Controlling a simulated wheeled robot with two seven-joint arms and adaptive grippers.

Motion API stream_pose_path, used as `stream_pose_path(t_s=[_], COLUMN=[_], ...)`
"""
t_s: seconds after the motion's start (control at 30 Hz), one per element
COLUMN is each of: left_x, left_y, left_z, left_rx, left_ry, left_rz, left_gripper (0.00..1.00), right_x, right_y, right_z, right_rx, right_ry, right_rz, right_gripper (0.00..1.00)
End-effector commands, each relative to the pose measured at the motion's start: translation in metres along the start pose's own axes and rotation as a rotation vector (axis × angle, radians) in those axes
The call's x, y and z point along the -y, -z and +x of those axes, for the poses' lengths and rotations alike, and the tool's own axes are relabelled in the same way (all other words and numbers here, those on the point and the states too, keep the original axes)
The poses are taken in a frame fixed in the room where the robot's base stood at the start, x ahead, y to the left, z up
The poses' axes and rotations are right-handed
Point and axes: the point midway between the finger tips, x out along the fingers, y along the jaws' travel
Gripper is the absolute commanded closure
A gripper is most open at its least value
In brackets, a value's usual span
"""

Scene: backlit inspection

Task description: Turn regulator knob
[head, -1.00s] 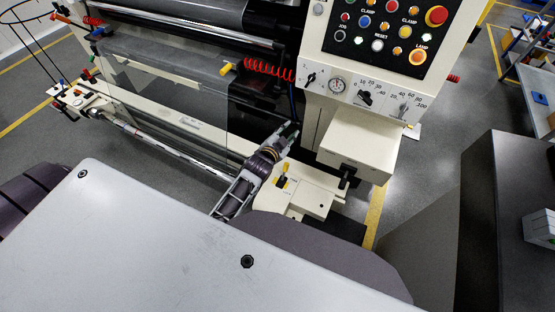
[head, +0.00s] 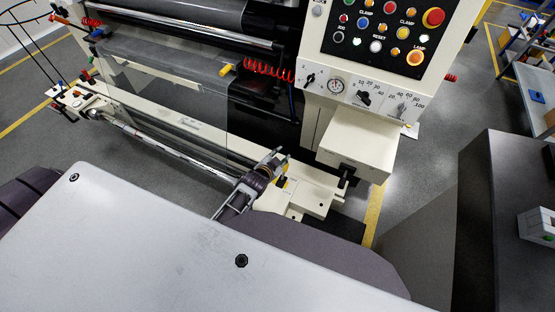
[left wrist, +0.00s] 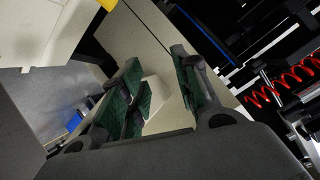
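The white control panel's lower strip carries a black pointer knob (head: 363,98) on a numbered scale, a second grey knob (head: 402,108) on a scale to its right, and a small black switch (head: 310,79) at its left. Which knob is the regulator is not clear. My left gripper (head: 279,157) is below and left of this strip, apart from the knobs. In the left wrist view its green-padded fingers (left wrist: 158,92) are spread with nothing held between them; a beige machine surface lies beyond. My right gripper is not in view.
A beige box (head: 358,145) juts out under the panel, right of my gripper. A red coiled hose (head: 270,69) hangs above it and also shows in the left wrist view (left wrist: 285,83). A long roller shaft (head: 180,154) runs to the left. A dark cabinet stands at right.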

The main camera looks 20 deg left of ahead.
Motion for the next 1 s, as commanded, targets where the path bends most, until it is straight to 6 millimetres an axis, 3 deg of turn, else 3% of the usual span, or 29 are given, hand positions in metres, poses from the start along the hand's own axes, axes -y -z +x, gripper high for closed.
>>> stream_pose_path(t_s=[0.23, 0.8, 1.0], left_x=[-0.007, -0.008, 0.0], left_y=[-0.011, -0.014, -0.026], left_z=[0.0, -0.001, -0.003], left_rx=[0.022, 0.026, 0.038], left_ry=[-0.014, -0.016, -0.015], left_rz=[-0.01, -0.011, 0.022], left_gripper=[0.69, 0.69, 0.69], right_x=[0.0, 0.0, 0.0], right_y=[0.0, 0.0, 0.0], right_z=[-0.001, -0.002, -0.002], right_rx=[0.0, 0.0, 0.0], right_ry=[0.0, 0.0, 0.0], right_rz=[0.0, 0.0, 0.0], right_gripper=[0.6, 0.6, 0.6])
